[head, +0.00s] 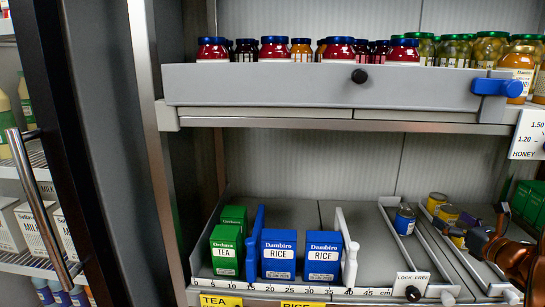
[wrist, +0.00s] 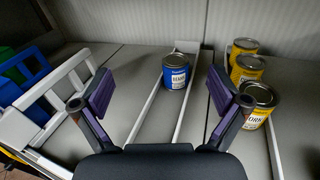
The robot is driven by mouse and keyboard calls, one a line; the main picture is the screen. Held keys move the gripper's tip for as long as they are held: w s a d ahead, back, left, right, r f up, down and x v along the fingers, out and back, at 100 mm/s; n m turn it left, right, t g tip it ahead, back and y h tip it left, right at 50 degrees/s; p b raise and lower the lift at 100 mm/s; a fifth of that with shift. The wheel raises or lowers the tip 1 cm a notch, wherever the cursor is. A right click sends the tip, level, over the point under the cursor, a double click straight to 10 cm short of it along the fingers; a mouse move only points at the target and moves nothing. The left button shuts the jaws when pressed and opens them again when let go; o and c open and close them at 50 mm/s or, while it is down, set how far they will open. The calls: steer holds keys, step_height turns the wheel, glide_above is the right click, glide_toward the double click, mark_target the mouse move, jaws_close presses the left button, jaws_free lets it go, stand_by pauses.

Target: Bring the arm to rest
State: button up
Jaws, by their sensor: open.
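My gripper (head: 474,230) is at the right of the lower shelf in the head view, with the brown arm (head: 520,258) reaching in from the right edge. In the wrist view my gripper (wrist: 160,88) is open, its two purple-padded fingers wide apart with nothing between them. A blue can (wrist: 175,72) stands upright beyond the fingertips in a lane between white rails, apart from both fingers. The blue can (head: 404,220) also shows in the head view, left of my gripper.
Several yellow cans (wrist: 246,68) stand in the lane to the right. Green tea boxes (head: 223,250) and blue rice boxes (head: 279,255) stand left, by a white divider (head: 348,245). An upper shelf (head: 320,87) with jars overhangs. A dark door with a handle (head: 40,200) is at left.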

steer(key=s+a+f+n+g+h, duration=0.1)
steer(key=s+a+f+n+g, duration=0.45)
steer(key=s+a+n, duration=0.7)
steer(key=s+a+f+n+g+h, duration=0.2)
steer(key=s+a+n+g, duration=0.7)
steer(key=s, duration=0.7)
steer(key=s+a+f+n+g+h, duration=0.1)
steer(key=s+a+f+n+g, duration=0.35)
steer(key=s+a+n, duration=0.6)
step_height(320, 180, down, 10)
steer(key=s+d+n+b, duration=0.2)
steer(key=b, duration=0.8)
step_height(320, 180, up, 26)
steer(key=p, duration=2.4)
steer(key=shift+s+d+r+p, duration=0.2)
steer(key=shift+s+d+p, duration=0.05)
steer(key=shift+s+p, duration=0.15)
